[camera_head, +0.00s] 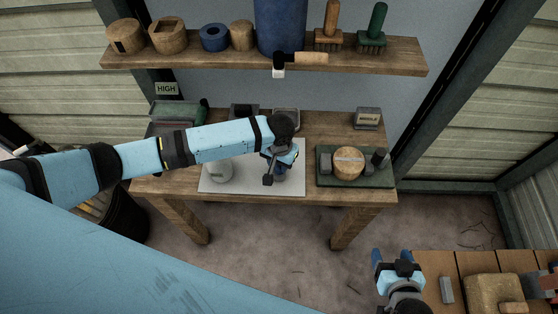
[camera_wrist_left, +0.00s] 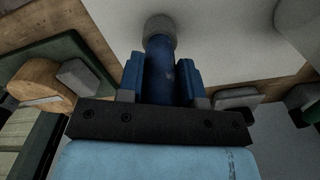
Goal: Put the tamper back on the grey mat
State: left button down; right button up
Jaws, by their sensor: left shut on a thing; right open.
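The tamper (camera_wrist_left: 160,65) has a blue handle and a grey round end. My left gripper (camera_wrist_left: 160,80) is shut on the blue handle, with one blue finger on each side. In the head view my left gripper (camera_head: 281,170) is over the right part of the grey mat (camera_head: 245,182) on the back table, and it largely hides the tamper there. The mat (camera_wrist_left: 225,35) fills the top of the wrist view, beyond the grey end; I cannot tell whether they touch. My right gripper (camera_head: 395,258) is open and empty by the front right bench.
A pale round container (camera_head: 217,171) sits on the mat's left part. A green tray (camera_head: 330,181) with a round wooden piece (camera_head: 348,162) is right of the mat. A shelf (camera_head: 400,55) with tools hangs above. Small grey items stand along the table's back.

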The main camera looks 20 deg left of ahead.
pick_arm(q)
jog(key=shift+f, duration=0.5)
jog(key=c, duration=0.7)
grip_release()
notch_tip(320, 180, up, 14)
jog(key=shift+f+b, duration=0.1)
jog(key=shift+b, duration=0.6)
